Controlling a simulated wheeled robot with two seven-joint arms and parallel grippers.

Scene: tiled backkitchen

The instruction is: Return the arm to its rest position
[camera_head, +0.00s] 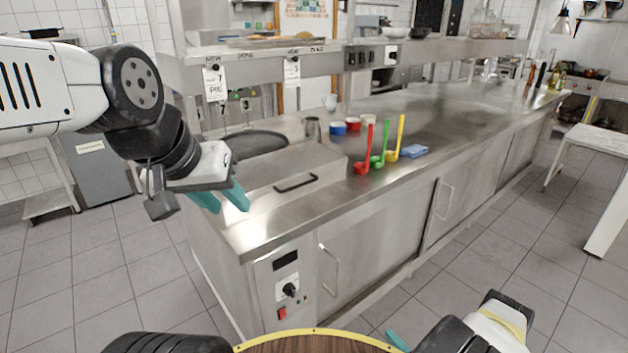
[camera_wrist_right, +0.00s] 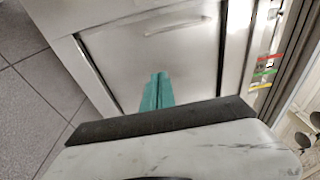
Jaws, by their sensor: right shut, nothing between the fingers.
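My left arm comes in from the left in the head view. Its gripper (camera_head: 226,201) hangs near the left end of the steel counter, its two teal fingers apart with nothing between them. My right gripper (camera_head: 398,342) is low at the bottom edge of the head view, where only a teal fingertip and part of the white and black wrist show. In the right wrist view its teal fingers (camera_wrist_right: 157,92) are together and empty, pointing toward a steel cabinet front (camera_wrist_right: 165,55), apart from any object I can make out.
Tiled floor (camera_head: 480,270) is open on the right, before a white table (camera_head: 600,140).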

